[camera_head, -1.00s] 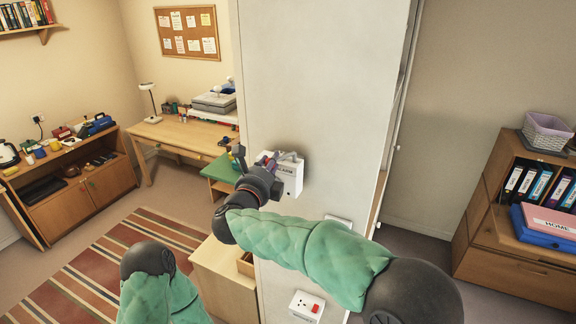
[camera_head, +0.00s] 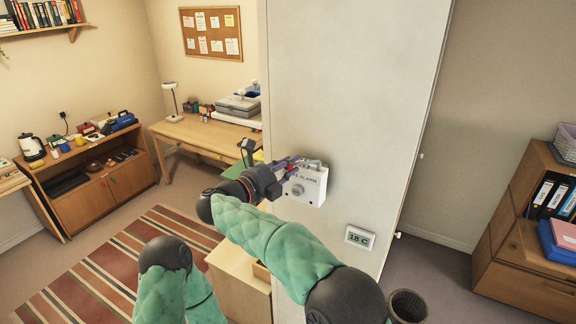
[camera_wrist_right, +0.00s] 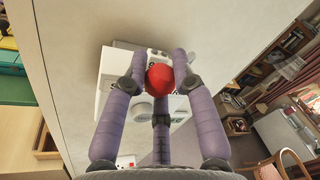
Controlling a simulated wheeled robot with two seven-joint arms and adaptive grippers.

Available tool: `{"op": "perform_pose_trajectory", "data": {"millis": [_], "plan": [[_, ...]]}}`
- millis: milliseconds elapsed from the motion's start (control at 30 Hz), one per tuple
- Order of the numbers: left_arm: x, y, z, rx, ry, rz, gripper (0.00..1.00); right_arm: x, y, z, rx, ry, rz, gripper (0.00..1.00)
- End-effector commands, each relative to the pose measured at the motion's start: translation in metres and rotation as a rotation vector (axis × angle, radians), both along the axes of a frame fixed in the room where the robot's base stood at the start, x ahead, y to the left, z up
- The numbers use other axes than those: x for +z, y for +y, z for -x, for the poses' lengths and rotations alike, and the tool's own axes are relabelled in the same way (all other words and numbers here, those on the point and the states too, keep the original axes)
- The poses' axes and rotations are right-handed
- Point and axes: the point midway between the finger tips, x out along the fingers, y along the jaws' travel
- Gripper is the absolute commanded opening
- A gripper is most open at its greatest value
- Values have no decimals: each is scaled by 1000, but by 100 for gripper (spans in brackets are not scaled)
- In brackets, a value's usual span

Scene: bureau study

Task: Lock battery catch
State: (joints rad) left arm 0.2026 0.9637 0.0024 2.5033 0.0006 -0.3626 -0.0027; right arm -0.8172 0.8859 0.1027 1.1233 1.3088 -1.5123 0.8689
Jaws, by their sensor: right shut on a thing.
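A white alarm box (camera_head: 311,187) with a round grey button is fixed to the pale wall panel. It also shows in the right wrist view (camera_wrist_right: 112,72). My right gripper (camera_head: 291,164) is at the upper left of the box. In the wrist view, its purple fingers (camera_wrist_right: 160,72) are closed around a red rounded piece (camera_wrist_right: 160,78), in front of the box's top edge. The fingers hide part of the box and of the red piece, so I cannot tell how the catch sits. My left arm shows at the lower left; its gripper is out of view.
A small display reading 18 C (camera_head: 359,236) is on the panel below the box. A wooden cabinet (camera_head: 243,277) stands low beside the panel. A desk (camera_head: 205,138) and a striped rug (camera_head: 110,262) are behind. A bin (camera_head: 408,305) is at the lower right.

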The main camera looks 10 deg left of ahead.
Motion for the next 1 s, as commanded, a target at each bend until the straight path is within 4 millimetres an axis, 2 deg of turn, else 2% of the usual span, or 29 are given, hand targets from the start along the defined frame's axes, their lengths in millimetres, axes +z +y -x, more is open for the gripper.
{"op": "perform_pose_trajectory", "data": {"millis": [200, 233, 300, 333, 733, 867, 1000], "plan": [[0, 0, 0, 0, 0, 0, 58, 0, 0, 0, 2, 0, 0, 0], [0, 0, 0, 0, 0, 0, 58, 0, 0, 0, 2, 0, 0, 30], [0, 0, 0, 0, 0, 0, 58, 0, 0, 0, 2, 0, 0, 49], [0, 0, 0, 0, 0, 0, 58, 0, 0, 0, 2, 0, 0, 52], [0, 0, 0, 0, 0, 0, 58, 6, 0, 0, 2, -3, -2, 52], [0, 0, 0, 0, 0, 0, 58, 23, 0, 0, 2, -5, -4, 52], [0, 0, 0, 0, 0, 0, 58, 51, 0, 0, 2, -9, -6, 52]]}}
